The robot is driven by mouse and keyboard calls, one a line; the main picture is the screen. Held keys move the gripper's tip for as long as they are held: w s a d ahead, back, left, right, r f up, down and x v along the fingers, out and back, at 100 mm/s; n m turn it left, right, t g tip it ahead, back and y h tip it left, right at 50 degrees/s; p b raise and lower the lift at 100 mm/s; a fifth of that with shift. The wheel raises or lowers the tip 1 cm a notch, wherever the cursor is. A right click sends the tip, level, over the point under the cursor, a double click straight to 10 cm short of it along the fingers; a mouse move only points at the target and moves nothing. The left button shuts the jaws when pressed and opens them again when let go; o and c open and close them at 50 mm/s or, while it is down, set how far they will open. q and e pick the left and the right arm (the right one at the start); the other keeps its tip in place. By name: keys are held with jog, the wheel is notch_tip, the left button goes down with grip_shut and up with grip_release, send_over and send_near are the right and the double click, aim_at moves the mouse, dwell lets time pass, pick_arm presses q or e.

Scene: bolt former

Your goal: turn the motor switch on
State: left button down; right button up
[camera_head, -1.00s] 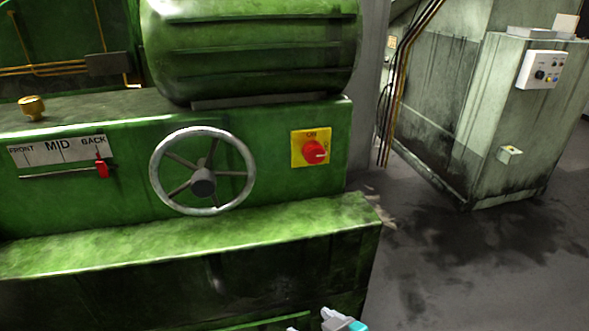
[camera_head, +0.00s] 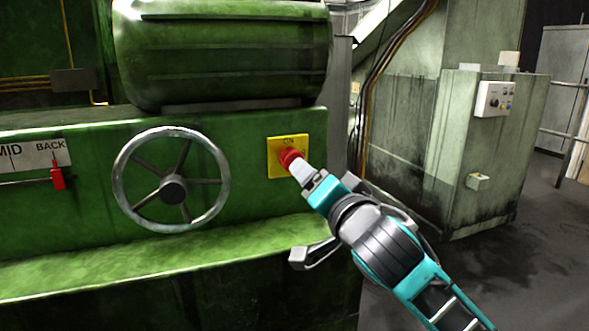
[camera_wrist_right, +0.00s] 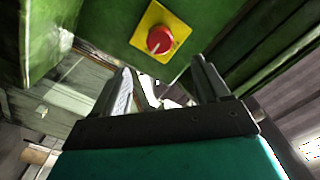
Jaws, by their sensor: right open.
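The motor switch is a red round knob (camera_head: 288,157) on a yellow plate (camera_head: 273,160) marked ON at the top, on the green machine's front. In the right wrist view the knob (camera_wrist_right: 160,40) shows whole, with a pale mark toward its lower left. My right gripper (camera_head: 304,173) is in front of the plate's lower right and overlaps the knob's edge in the head view. In the wrist view its fingers (camera_wrist_right: 163,80) are apart and nothing is between them; the knob shows above the fingertips. I cannot tell if they touch it. My left gripper is not in view.
A spoked handwheel (camera_head: 172,188) is left of the switch. Further left is a red slider (camera_head: 57,178) on a FRONT/MID/BACK scale. A green ledge (camera_head: 200,248) sticks out below. A grey cabinet with a control box (camera_head: 494,99) stands at the right, with bare floor before it.

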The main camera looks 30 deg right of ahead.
aim_at(291, 160)
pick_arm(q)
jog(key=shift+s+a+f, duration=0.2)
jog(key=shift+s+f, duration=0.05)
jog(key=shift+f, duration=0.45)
pick_arm(e)
jog(key=x, duration=1.1)
jog(key=shift+a, duration=0.1)
jog(key=shift+c, duration=0.3)
jog(key=c, duration=1)
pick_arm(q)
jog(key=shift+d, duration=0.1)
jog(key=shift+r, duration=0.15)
